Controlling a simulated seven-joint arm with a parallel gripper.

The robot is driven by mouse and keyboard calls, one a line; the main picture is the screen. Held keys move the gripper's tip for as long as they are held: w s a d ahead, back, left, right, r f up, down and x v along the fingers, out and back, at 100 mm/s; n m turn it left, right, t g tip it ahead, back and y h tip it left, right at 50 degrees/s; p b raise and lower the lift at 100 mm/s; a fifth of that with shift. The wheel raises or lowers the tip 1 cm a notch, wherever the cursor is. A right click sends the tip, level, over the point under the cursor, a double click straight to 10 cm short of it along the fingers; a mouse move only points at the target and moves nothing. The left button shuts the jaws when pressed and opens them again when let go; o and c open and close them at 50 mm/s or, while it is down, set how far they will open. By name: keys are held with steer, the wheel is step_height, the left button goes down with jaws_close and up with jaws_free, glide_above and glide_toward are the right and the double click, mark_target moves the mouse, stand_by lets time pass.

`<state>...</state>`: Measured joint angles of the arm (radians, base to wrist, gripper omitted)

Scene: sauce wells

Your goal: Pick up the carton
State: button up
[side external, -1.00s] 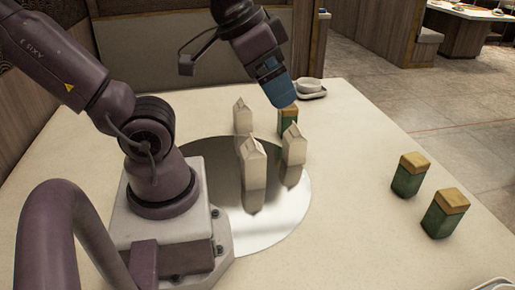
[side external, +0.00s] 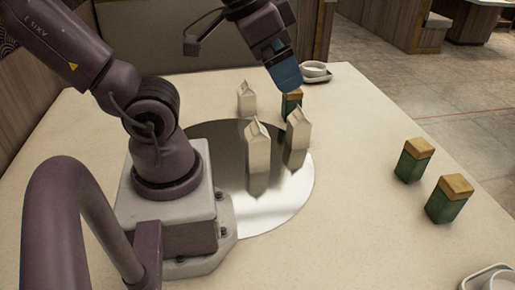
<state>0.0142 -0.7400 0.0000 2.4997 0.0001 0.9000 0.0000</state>
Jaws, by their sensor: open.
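Three pale gabled cartons stand upright on or at the edge of the round mirror disc (side external: 290,205): a front one (side external: 258,146), a right one (side external: 298,128) and a back one (side external: 246,98). Which carton the task means, I cannot tell. My gripper (side external: 288,87) has a blue end and points down at the back of the table, above and beyond the right carton. It is open with nothing visible in it, though its fingers are hard to make out. It overlaps the top of a green box with a wooden lid (side external: 291,105); I cannot tell whether they touch.
Two more green boxes with wooden lids, one farther back (side external: 413,160) and one nearer (side external: 449,200), stand on the right of the pale table (side external: 360,220). A white cup on a dish (side external: 315,72) is at the back. Another dish (side external: 487,278) is at the lower right.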

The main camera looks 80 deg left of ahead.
mark_target(258, 152)
step_height(258, 152, down, 17)
steer(key=d+m+g+y, duration=0.2)
steer(key=m+g+y, duration=0.25)
steer(key=g, duration=0.55)
steer(key=s+a+f+m+y, duration=0.1)
steer(key=f+m+y, duration=0.1)
steer(key=f+y, duration=0.1)
steer(key=s+a+f+m+y, duration=0.1)
steer(key=a+f+m+y, duration=0.1)
steer(key=f+m+y, duration=0.1)
steer(key=a+f+m+g+y, duration=0.1)
steer(key=a+f+m+y, duration=0.1)
steer(key=f, duration=0.3)
steer(key=shift+s+m+y, duration=0.4)
steer(key=shift+m+y, duration=0.35)
steer(key=a+f+m+t+y, duration=0.2)
steer(key=m, duration=0.1)
steer(key=shift+w+y, duration=0.2)
steer(key=shift+y, duration=0.2)
steer(key=w+t, duration=0.1)
steer(key=w+m+t+y, duration=0.1)
steer(key=shift+w+a, duration=0.2)
steer(key=shift+w, duration=0.15)
steer(key=shift+w+a+r+t, duration=0.1)
steer(key=shift+a+t, duration=0.25)
steer(key=shift+t, duration=0.05)
steer(key=a, duration=0.7)
steer(key=shift+s, duration=0.2)
steer(key=shift+w+a, duration=0.1)
steer(key=shift+a, duration=2.5)
